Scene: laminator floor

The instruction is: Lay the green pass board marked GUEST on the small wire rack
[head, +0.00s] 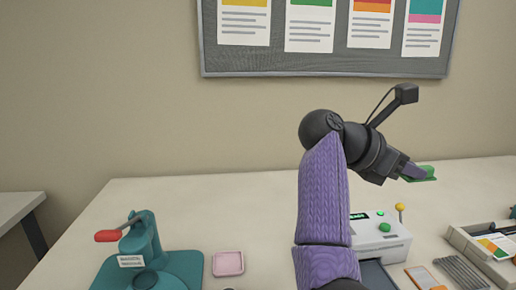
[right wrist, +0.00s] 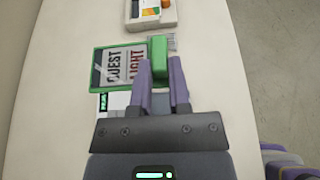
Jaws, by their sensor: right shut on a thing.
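My right gripper (right wrist: 160,85) is shut on the green grip of the green pass board (right wrist: 94,70), a flat frame with a pale printed face reading GUEST. The small wire rack (head: 463,271) lies on the table at the lower right. In the wrist view only a few of its wires (right wrist: 173,42) show beside the green grip. My left gripper is not in view.
A white laminator (head: 398,241) with a green button stands beside my arm. An orange-framed board (head: 425,277) lies left of the rack. A tray (head: 470,243) with printed cards is to its right. A teal press (head: 165,268) and pink dish (head: 229,263) stand left.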

